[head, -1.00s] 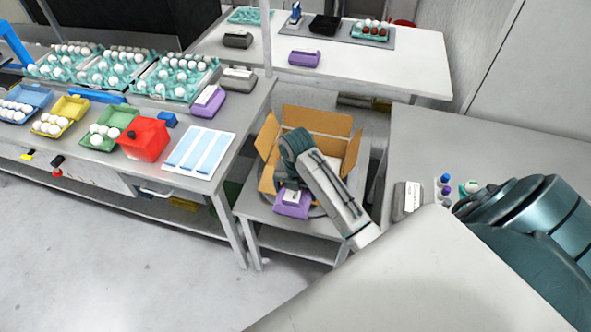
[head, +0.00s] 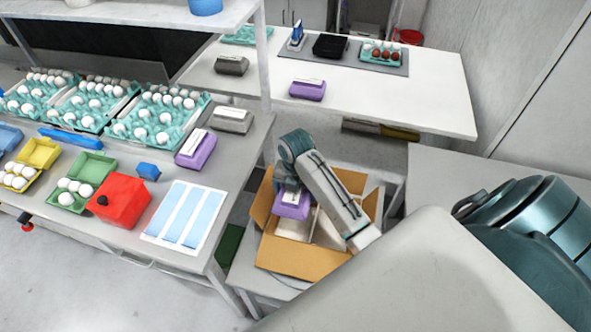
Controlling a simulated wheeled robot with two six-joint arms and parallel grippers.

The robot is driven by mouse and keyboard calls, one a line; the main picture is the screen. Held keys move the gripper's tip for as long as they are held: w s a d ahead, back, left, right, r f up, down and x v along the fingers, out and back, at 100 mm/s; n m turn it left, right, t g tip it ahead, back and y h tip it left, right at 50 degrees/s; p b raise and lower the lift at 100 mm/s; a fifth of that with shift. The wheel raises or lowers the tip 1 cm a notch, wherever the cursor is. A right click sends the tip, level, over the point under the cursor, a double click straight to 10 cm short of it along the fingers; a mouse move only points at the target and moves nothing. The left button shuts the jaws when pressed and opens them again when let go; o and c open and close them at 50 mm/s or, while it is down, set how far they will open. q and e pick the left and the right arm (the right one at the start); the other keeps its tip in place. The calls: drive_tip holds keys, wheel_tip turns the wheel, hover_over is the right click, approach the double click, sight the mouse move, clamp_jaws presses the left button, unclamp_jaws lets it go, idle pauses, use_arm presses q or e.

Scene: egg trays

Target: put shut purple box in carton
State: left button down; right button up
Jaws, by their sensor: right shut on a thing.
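The open cardboard carton (head: 305,258) stands on a low grey table, its flaps spread outward. My right gripper (head: 291,188) is above the carton's left part, shut on a shut purple box (head: 290,207). The box appears over the carton's opening; its exact height above the contents cannot be told. Pale items (head: 325,232) lie inside the carton, partly hidden by my right arm. Another shut purple box (head: 196,149) is on the left table, and another purple box (head: 307,89) is on the back table. My left gripper is not in view.
The left table (head: 205,252) holds teal egg trays (head: 157,122), a grey box (head: 232,119), a red container (head: 124,201) and a blue-striped sheet (head: 184,215). The back table (head: 440,97) has free room on its right. The carton flaps stand around the gripper.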

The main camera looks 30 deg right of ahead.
drive_tip(key=shift+s+a+f, duration=0.25)
drive_tip(key=shift+f, duration=0.2)
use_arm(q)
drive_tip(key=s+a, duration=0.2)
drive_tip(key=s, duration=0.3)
use_arm(e)
drive_tip(key=shift+f, duration=0.4)
wheel_tip(320, 180, down, 10)
drive_tip(key=b, duration=0.3)
drive_tip(key=shift+w+d, duration=0.1)
drive_tip(key=shift+f+b, duration=0.65)
drive_tip(key=shift+f, duration=0.65)
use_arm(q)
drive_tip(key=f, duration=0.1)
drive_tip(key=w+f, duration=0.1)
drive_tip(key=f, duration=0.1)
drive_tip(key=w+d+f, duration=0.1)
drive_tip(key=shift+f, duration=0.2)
use_arm(e)
drive_tip(key=shift+f, duration=0.1)
drive_tip(key=o, duration=0.6)
drive_tip(key=shift+s+f, duration=0.1)
drive_tip(key=shift+s, duration=0.1)
